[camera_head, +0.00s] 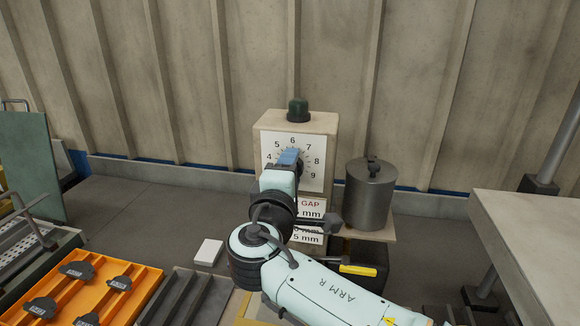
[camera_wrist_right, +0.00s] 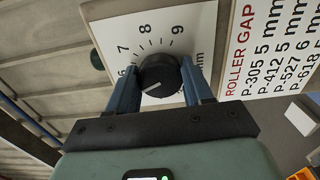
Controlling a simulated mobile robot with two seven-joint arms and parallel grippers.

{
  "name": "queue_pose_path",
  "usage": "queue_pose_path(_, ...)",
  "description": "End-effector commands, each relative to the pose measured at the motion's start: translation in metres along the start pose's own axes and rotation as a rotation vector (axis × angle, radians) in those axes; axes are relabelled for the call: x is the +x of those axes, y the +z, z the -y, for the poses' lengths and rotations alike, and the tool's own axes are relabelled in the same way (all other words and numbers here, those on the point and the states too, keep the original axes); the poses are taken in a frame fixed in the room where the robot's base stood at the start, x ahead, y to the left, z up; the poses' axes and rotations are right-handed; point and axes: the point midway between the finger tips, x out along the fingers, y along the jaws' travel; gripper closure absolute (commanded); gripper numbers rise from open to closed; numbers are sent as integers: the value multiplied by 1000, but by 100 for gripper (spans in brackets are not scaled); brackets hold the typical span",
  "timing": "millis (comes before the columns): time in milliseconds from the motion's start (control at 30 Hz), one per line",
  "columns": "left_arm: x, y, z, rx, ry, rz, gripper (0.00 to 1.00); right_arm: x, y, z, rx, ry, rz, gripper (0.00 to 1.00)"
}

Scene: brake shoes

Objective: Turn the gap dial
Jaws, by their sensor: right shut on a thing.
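The gap dial is a black round knob (camera_wrist_right: 158,74) with a white pointer line, on a white number plate (camera_head: 309,173) on a beige box (camera_head: 323,122). In the right wrist view the pointer aims to the lower left, below the 6; the number there is hidden by a finger. My right gripper (camera_head: 289,157) is in front of the plate and hides the knob in the head view. In the wrist view its two blue fingers (camera_wrist_right: 160,80) are shut on the knob, one on each side. My left gripper is not in view.
A grey metal cylinder (camera_head: 370,197) stands right of the box. An orange tray (camera_head: 127,280) with several dark parts lies front left. A small white block (camera_head: 208,252) is on the bench. A pale table (camera_head: 535,240) is at right.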

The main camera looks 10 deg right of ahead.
Motion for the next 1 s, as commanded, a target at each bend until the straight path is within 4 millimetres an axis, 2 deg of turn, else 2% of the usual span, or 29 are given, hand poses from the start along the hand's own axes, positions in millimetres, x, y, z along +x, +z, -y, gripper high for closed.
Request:
queue_pose_path(400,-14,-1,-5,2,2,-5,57,1,2,-1,-244,-1,5,80)
queue_pose_path(1000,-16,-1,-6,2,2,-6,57,1,2,-1,-299,0,4,80)
